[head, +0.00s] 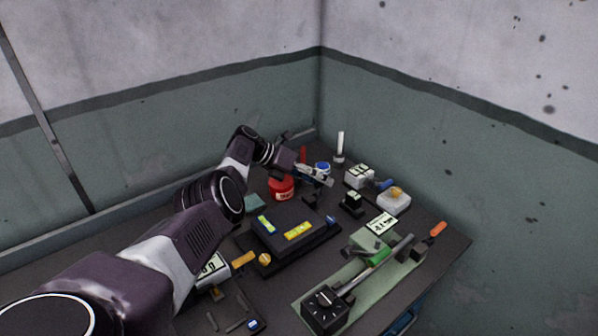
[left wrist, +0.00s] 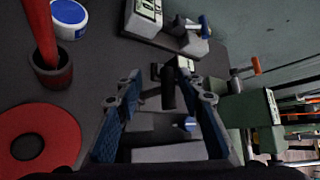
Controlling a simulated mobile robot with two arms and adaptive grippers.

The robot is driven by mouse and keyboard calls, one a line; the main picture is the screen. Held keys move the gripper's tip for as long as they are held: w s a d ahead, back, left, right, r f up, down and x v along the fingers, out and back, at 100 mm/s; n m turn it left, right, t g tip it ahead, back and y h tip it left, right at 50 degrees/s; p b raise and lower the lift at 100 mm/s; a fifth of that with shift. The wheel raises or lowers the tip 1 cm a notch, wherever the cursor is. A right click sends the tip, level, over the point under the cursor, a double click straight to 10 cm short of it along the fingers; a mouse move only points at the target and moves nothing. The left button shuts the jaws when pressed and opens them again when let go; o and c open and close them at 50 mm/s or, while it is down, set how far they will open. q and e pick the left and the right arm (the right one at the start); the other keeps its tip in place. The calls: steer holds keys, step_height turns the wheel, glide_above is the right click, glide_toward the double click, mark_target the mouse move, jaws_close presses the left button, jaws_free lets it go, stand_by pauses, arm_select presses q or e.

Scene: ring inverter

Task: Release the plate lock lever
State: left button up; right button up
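My left gripper (head: 318,178) reaches over the back of the dark device with yellow labels (head: 262,240). In the left wrist view its two blue-padded fingers (left wrist: 163,112) are spread apart. A short black upright piece (left wrist: 168,90) shows between the fingers, with a gap on both sides; it may be the plate lock lever, but I cannot be sure. A small blue-tipped part (left wrist: 190,124) lies near the right finger. In the head view a dark block (head: 309,201) sits below the gripper at the device's back edge. My right gripper is not in view.
A red disc (left wrist: 35,142) and a blue-and-white jar (left wrist: 69,18) are at left in the wrist view. A green-based fixture (head: 312,300) fills the front right. The walls meet behind the table.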

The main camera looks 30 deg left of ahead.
arm_select(q)
steer(key=v, duration=1.1)
steer(key=shift+s, duration=0.2)
steer(key=shift+f, duration=0.15)
